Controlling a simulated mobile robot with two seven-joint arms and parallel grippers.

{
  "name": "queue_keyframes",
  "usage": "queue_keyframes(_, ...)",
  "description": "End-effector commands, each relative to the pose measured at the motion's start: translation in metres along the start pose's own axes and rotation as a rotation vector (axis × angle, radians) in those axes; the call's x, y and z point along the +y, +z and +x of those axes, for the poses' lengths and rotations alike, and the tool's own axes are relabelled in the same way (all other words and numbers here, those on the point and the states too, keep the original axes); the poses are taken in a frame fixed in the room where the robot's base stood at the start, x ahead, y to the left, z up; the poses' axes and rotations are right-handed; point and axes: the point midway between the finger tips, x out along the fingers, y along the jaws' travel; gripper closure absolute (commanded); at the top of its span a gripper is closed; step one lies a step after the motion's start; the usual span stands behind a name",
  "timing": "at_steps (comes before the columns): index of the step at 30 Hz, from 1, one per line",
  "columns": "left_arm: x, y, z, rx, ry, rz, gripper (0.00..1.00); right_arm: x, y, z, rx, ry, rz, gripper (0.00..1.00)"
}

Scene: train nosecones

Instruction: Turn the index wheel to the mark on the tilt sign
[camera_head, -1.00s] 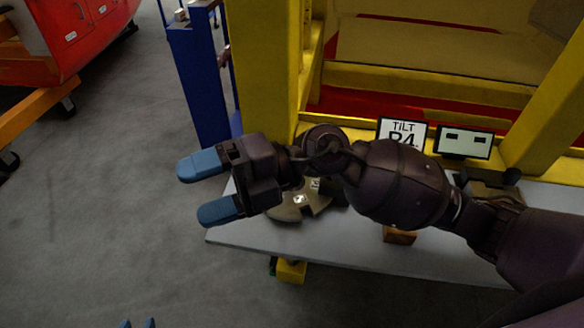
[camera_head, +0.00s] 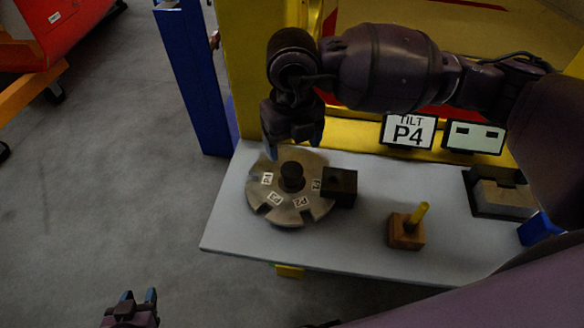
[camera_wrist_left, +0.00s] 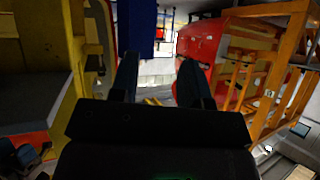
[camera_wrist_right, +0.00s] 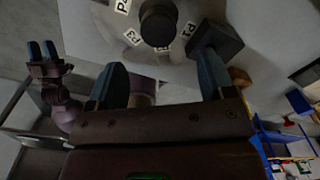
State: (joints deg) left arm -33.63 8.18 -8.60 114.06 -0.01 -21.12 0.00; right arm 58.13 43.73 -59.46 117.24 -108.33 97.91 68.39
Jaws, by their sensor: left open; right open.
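The tilt sign (camera_head: 408,131) reads "TILT P4". My right gripper (camera_head: 293,143) is open and empty, fingers down, above the wheel's far rim; the wheel and knob (camera_wrist_right: 158,24) also show beyond its fingers in the right wrist view. My left gripper (camera_head: 138,296) is open and empty, low and away from the table.
On the light table (camera_head: 330,245) stand a wooden block (camera_head: 406,238) with a yellow peg and a grey metal piece (camera_head: 503,197) in a dark holder. A second screen (camera_head: 473,137) stands beside the sign. Yellow frame posts and a blue post (camera_head: 193,80) border the back.

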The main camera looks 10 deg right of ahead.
Motion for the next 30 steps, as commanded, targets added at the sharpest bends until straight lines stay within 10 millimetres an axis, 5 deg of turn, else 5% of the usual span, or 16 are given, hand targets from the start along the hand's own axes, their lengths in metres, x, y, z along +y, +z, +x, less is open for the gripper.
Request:
queue_keyframes(15,-0.001,0.014,-0.006,-0.025,-0.003,-0.003,0.57,0.001,-0.001,0.082,0.005,0.005,-0.002,0.24)
queue_keyframes(30,0.000,0.008,-0.001,-0.012,-0.001,-0.001,0.57,0.002,-0.001,0.099,0.002,0.005,-0.003,0.24)
